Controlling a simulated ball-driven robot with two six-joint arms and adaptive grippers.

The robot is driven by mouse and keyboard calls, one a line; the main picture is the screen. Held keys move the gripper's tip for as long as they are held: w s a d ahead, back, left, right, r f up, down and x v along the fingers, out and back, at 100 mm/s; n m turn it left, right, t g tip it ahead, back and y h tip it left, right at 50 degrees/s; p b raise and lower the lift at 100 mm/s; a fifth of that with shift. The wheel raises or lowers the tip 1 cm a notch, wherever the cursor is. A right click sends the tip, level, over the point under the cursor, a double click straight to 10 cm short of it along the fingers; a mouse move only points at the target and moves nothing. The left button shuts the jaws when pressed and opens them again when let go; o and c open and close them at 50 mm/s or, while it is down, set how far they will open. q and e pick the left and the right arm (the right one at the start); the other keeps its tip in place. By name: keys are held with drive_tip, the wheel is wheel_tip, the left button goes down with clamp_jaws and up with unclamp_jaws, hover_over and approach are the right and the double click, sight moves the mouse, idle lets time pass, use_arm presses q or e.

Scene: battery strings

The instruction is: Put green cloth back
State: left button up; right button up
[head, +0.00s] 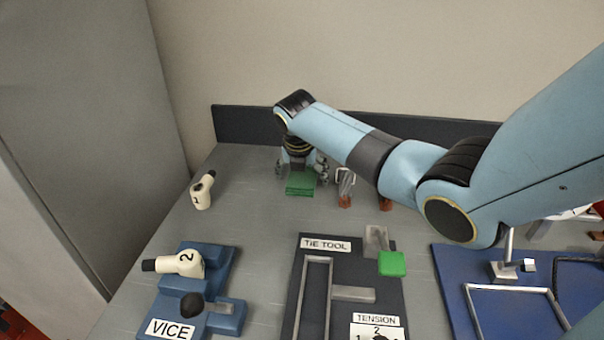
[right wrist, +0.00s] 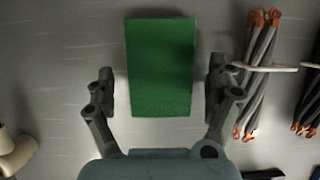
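The green cloth (head: 299,187) is a folded-looking rectangle at the back of the grey table in the head view. In the right wrist view the cloth (right wrist: 160,65) lies centred between the fingers, with a gap on each side. My right gripper (head: 305,170) points down over the cloth with its fingers spread and nothing held. I cannot tell the exact height of the fingers above the table. My left gripper is not in view.
A white numbered tool (head: 203,191) is to the left. The blue vice (head: 222,270), the tie tool board (head: 292,310) with a green block (head: 392,263), and a blue board (head: 450,262) are in front.

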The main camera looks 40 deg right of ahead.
drive_tip(key=p+v, duration=0.1)
drive_tip(key=v, duration=1.1)
drive_tip(key=shift+w+r, duration=0.1)
drive_tip(key=shift+r, duration=0.05)
